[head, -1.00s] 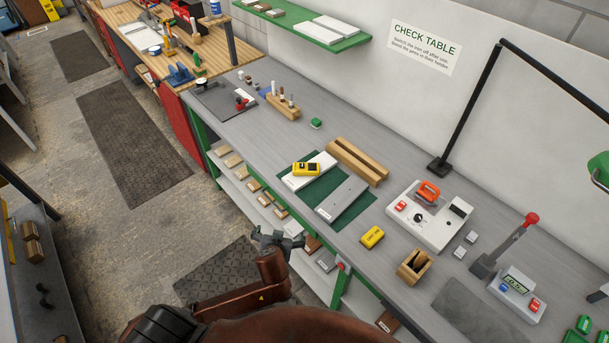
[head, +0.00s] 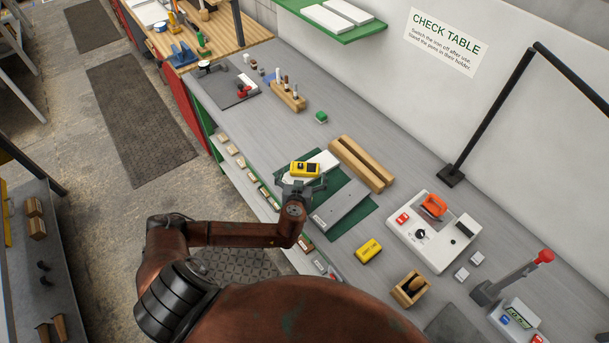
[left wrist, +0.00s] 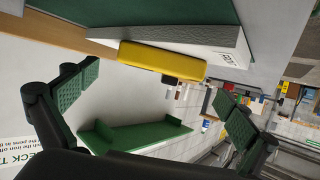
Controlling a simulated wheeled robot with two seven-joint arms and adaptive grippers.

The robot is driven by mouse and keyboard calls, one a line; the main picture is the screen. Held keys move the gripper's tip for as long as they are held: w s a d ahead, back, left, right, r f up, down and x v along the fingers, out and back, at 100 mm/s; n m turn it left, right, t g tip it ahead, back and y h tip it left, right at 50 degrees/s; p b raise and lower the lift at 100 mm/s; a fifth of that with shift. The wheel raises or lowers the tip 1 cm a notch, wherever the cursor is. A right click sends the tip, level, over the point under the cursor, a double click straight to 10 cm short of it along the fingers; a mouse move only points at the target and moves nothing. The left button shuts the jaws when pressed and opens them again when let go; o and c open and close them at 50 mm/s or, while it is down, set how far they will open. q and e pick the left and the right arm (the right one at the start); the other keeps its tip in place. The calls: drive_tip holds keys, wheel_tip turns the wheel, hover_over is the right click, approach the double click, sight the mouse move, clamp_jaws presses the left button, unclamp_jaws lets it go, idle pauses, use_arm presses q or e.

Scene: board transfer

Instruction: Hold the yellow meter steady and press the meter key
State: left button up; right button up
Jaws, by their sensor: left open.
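The yellow meter (head: 304,169), with dark parts on its top, lies on a white board (head: 326,160) on the green mat (head: 351,226). In the left wrist view the yellow meter (left wrist: 150,60) shows as a yellow side against the white board (left wrist: 238,52). My left gripper (head: 301,188) is open and empty, just on the near side of the meter, its fingers spread apart in the left wrist view (left wrist: 158,95). I cannot tell whether it touches the meter. The meter key is too small to make out. My right gripper is not in view.
A grey board (head: 340,203) lies beside the white one, with a wooden block (head: 361,163) behind. A second yellow item (head: 369,250), a wooden holder (head: 410,288) and a white device (head: 432,231) stand to the right.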

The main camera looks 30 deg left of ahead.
sight(304, 168)
use_arm(q)
drive_tip(key=x, duration=0.3)
drive_tip(key=shift+w+a+f, duration=0.15)
drive_tip(key=shift+w+a, duration=0.1)
drive_tip(key=shift+w, duration=0.05)
drive_tip(key=shift+w+a+f, duration=0.15)
drive_tip(key=shift+w+f, duration=0.15)
drive_tip(key=shift+w, duration=0.15)
drive_tip(key=c, duration=0.7)
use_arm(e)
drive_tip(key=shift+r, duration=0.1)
use_arm(q)
drive_tip(key=c, duration=0.7)
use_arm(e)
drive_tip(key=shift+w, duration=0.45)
use_arm(q)
drive_tip(key=shift+o, duration=0.2)
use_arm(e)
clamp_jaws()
